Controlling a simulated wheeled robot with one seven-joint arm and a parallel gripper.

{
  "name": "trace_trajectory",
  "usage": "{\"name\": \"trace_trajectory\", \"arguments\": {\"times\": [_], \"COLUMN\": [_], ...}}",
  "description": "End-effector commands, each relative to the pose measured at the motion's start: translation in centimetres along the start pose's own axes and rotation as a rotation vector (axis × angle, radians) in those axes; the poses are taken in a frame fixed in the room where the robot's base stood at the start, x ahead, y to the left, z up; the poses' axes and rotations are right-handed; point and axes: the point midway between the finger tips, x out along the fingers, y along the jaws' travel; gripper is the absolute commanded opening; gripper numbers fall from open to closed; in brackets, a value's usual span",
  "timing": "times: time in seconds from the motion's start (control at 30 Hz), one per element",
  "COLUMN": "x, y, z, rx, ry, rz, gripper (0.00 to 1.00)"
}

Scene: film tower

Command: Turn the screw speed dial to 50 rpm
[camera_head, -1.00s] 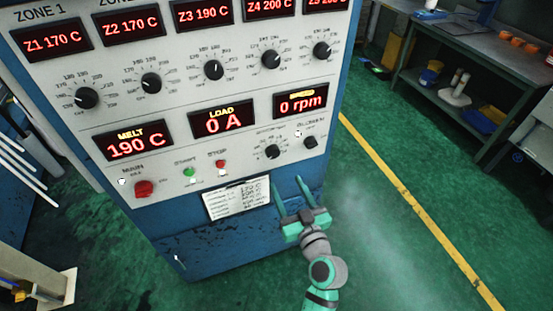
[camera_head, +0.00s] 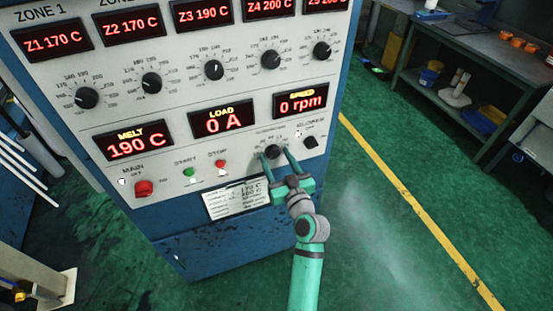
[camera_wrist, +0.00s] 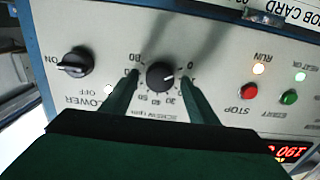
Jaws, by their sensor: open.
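The screw speed dial (camera_head: 272,152) is a small black knob on the lower right of the white panel. In the wrist view the dial (camera_wrist: 160,76) sits inside a printed number scale, and its white mark points right, near the low end. The speed display (camera_head: 300,102) reads 0 rpm. My gripper (camera_head: 275,155) is open, with green fingers pointing at the panel. One finger shows on each side of the dial, with gaps between fingers and knob. I cannot tell how far the fingertips are from the panel.
The blower switch (camera_head: 310,143) is just right of the dial. The red stop button (camera_head: 221,166) and green start button (camera_head: 189,172) are to its left. A paper card (camera_head: 225,204) is below on the blue cabinet. Green floor lies open on the right.

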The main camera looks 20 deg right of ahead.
Motion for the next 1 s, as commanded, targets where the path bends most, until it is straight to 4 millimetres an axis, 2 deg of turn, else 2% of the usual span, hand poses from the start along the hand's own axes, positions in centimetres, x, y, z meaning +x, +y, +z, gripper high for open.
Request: {"name": "trace_trajectory", "arguments": {"times": [0.27,0.43,0.77,1.0], "x": [0.11,0.1,0.07,0.08], "y": [0.02,0.02,0.03,0.0], "z": [0.01,0.02,0.02,0.03], "rx": [0.0,0.0,0.03,0.154], "ry": [0.0,0.0,0.0,-0.001], "rz": [0.001,0.0,0.001,0.0], "gripper": [0.54,0.13,0.13,0.13]}}
